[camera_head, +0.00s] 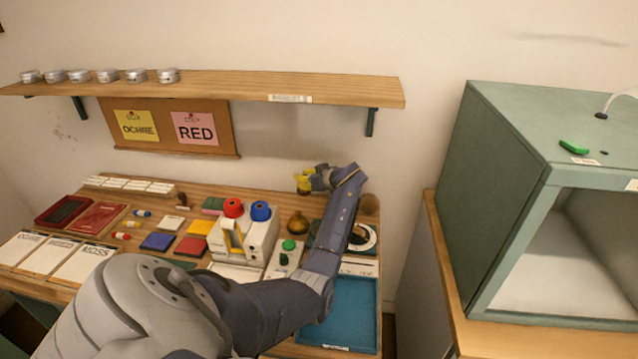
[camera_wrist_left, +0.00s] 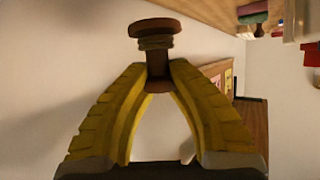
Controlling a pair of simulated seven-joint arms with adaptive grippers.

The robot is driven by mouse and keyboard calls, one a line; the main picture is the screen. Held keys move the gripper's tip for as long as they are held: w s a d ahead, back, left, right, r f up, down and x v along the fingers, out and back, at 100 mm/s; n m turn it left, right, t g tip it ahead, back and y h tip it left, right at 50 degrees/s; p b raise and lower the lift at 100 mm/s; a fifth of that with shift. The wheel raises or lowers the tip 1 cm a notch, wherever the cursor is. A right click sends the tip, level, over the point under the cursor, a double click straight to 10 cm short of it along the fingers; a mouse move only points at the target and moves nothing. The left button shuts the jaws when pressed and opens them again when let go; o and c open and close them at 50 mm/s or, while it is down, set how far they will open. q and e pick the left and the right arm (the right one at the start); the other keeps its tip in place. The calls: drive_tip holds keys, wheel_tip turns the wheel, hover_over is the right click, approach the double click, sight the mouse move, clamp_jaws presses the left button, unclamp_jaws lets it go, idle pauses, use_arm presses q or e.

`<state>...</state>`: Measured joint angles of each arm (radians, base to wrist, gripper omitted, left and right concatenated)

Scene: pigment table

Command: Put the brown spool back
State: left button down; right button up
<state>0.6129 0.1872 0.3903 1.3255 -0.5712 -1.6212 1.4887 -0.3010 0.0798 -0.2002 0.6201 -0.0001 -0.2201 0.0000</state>
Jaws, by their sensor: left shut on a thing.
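The brown spool (camera_wrist_left: 155,28) shows in the left wrist view, with a wide flange at one end and a band of thread or twine below it. The yellow fingertips of my left gripper (camera_wrist_left: 158,72) are shut on its narrow stem. In the head view my left gripper (camera_head: 303,182) is raised above the back right part of the table, in front of the wall and below the shelf. The spool cannot be made out there. My right gripper is not in view.
A white holder (camera_head: 262,242) carries a red and a blue spool. A brown rounded bottle (camera_head: 298,223) stands right of it. A blue tray (camera_head: 352,312) lies at the front right. The wooden shelf (camera_head: 230,88) with several tins hangs above. A green booth (camera_head: 500,190) stands right.

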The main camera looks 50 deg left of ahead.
sight(308, 192)
use_arm(q)
drive_tip(key=shift+w+a, duration=0.15)
drive_tip(key=shift+w, duration=0.1)
drive_tip(key=shift+f, duration=3.3)
drive_tip(key=shift+f, duration=0.45)
